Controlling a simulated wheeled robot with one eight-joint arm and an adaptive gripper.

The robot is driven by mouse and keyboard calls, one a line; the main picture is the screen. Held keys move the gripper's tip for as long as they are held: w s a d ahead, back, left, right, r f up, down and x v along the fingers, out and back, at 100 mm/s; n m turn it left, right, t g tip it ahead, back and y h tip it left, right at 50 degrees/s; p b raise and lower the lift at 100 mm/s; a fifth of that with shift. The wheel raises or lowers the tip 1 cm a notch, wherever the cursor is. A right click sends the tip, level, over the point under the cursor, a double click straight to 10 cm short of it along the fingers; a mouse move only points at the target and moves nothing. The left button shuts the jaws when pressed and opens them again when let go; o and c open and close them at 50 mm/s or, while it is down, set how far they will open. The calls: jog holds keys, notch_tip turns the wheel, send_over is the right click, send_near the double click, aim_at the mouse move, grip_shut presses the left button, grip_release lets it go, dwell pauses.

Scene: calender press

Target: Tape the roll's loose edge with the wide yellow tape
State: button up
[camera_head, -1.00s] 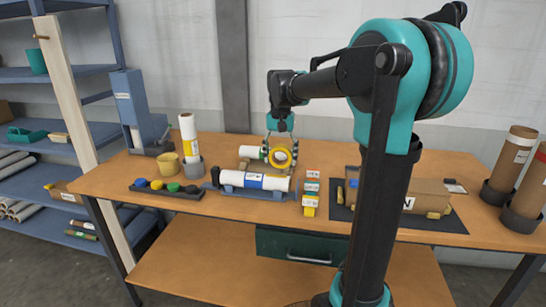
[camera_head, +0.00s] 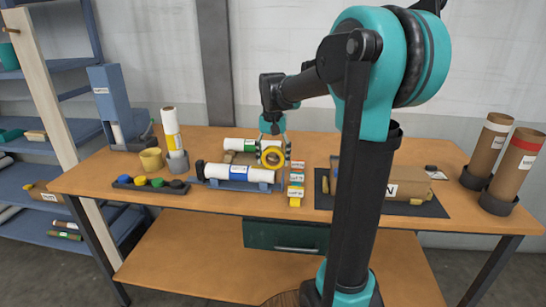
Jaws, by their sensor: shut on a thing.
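My gripper (camera_head: 272,140) points down and is shut on a wide yellow tape ring (camera_head: 273,156), held upright with its hole facing the camera. The ring overlaps the right part of a white roll with a green label (camera_head: 236,145) lying at the back. I cannot tell whether they touch. A second white roll with a blue label (camera_head: 222,171) lies in front on a blue cradle (camera_head: 240,186), with a black end at its left. The ring appears just behind and above this roll's right end. No loose edge can be made out on either roll.
Small tape boxes (camera_head: 296,190) stand just right of the front roll. A dark mat (camera_head: 430,208) with a brown package lies further right. Brown tubes (camera_head: 489,147) stand far right.

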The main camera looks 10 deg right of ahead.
aim_at(263, 162)
jog(key=shift+f, duration=0.25)
dwell(0.8)
jog(key=shift+a, duration=0.2)
jog(key=shift+w+a, duration=0.2)
jog(key=shift+a, duration=0.2)
jog(key=shift+a, duration=0.15)
jog(key=shift+w+a+f, duration=0.1)
jog(key=shift+w+a, duration=0.05)
jog(key=shift+a, duration=0.25)
dwell(0.4)
jog(key=shift+a, duration=0.2)
jog(key=shift+w+a, duration=0.2)
jog(key=shift+a, duration=0.15)
jog(key=shift+a, duration=0.15)
